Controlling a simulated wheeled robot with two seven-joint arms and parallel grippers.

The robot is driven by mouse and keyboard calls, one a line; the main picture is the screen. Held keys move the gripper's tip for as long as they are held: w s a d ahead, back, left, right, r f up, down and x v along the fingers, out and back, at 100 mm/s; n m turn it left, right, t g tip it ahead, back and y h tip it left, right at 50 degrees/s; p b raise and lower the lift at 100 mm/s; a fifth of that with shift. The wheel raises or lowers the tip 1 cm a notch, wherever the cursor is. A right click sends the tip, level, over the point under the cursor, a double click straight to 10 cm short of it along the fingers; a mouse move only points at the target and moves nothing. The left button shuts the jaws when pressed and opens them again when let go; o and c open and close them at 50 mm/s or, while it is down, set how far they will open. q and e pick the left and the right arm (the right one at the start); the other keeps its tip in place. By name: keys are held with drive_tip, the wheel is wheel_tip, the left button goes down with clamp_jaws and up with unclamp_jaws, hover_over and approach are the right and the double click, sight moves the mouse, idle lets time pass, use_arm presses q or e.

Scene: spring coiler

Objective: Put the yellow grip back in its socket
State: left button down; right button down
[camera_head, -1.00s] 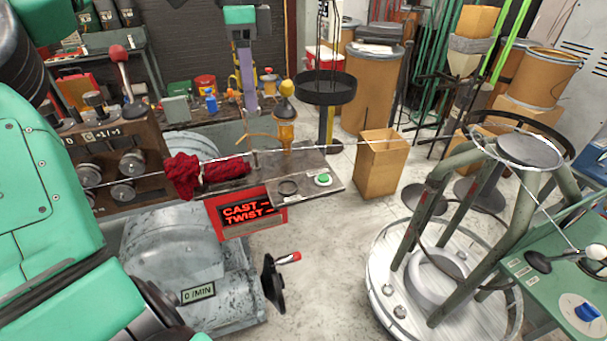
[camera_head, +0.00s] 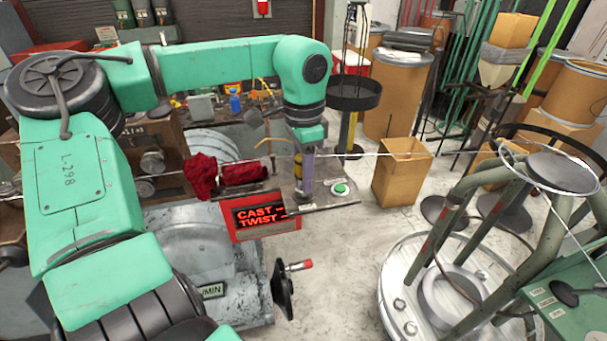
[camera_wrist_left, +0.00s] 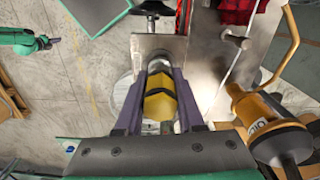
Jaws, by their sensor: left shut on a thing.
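My left gripper (camera_head: 304,198) points down over the metal plate (camera_head: 325,199) beside the red CAST TWIST sign. In the left wrist view its purple fingers (camera_wrist_left: 158,105) are shut on the yellow grip (camera_wrist_left: 157,107), which has a dark chevron band. A round metal ring (camera_wrist_left: 157,65), which looks like the socket, shows just beyond the grip's end. I cannot tell whether the grip is inside it or above it. The fingers hide the ring in the head view. A teal arm end, likely my right gripper (camera_wrist_left: 50,42), is small at the wrist view's upper left.
An orange tool (camera_wrist_left: 262,125) with a wire arm stands close beside the left gripper. A green button (camera_head: 341,188), red cloth (camera_head: 201,176) and a taut line (camera_head: 370,155) are near. A cardboard box (camera_head: 402,175) stands right of the plate.

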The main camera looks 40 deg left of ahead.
use_arm(q)
drive_tip(key=shift+a+f, duration=0.1)
drive_tip(key=shift+f, duration=0.45)
drive_tip(key=shift+f, duration=0.1)
drive_tip(key=c, duration=0.5)
unclamp_jaws()
wheel_tip(320, 180, up, 12)
drive_tip(key=shift+r+b, duration=0.2)
drive_tip(key=shift+b, duration=0.5)
drive_tip(key=shift+f, duration=0.1)
